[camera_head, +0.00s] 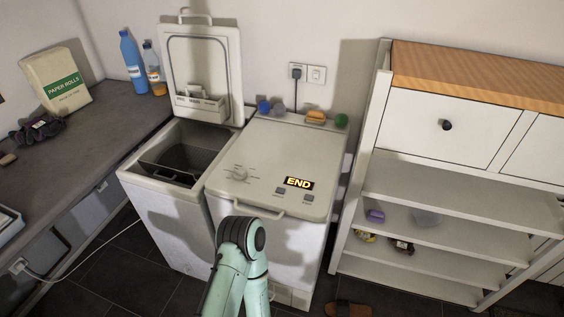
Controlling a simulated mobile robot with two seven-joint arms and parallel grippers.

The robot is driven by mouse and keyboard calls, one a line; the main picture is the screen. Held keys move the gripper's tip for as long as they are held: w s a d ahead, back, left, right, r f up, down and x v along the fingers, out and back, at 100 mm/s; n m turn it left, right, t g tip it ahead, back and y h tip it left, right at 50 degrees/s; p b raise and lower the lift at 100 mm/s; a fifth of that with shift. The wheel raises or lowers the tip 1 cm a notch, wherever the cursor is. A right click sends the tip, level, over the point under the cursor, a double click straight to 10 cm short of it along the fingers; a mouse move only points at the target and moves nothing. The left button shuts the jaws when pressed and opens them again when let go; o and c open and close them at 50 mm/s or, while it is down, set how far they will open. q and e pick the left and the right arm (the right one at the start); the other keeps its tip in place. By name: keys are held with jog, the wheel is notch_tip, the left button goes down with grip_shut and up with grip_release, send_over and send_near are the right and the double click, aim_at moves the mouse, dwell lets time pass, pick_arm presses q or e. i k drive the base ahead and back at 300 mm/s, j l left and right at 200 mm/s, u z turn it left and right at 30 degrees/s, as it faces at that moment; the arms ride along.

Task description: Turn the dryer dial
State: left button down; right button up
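Two white toploaders stand side by side. The right toploader (303,152) has its lid closed. A round pale dial (240,173) sits at the left of its top, with small markings around it that are too small to read. A lit display (299,183) on that top reads "END", with two grey buttons (293,194) below it. The left toploader (165,215) has its lid (201,65) standing open, showing a dark drum opening. A bent pale green joint of my arm rises in front of the right toploader. Neither gripper shows.
Several small items, including an orange sponge (316,117), line the back edge of the right toploader. A handle bar (246,208) runs along its front. A shelf unit (440,180) stands to the right, a grey counter (95,140) to the left. A brown slipper (348,310) lies on the floor.

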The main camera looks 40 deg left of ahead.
aim_at(239, 174)
jog(key=u, duration=1.4)
jog(key=i+j, duration=0.1)
jog(key=j, duration=0.2)
jog(key=i+j, duration=0.15)
jog(key=j, duration=0.15)
jog(key=u, duration=0.05)
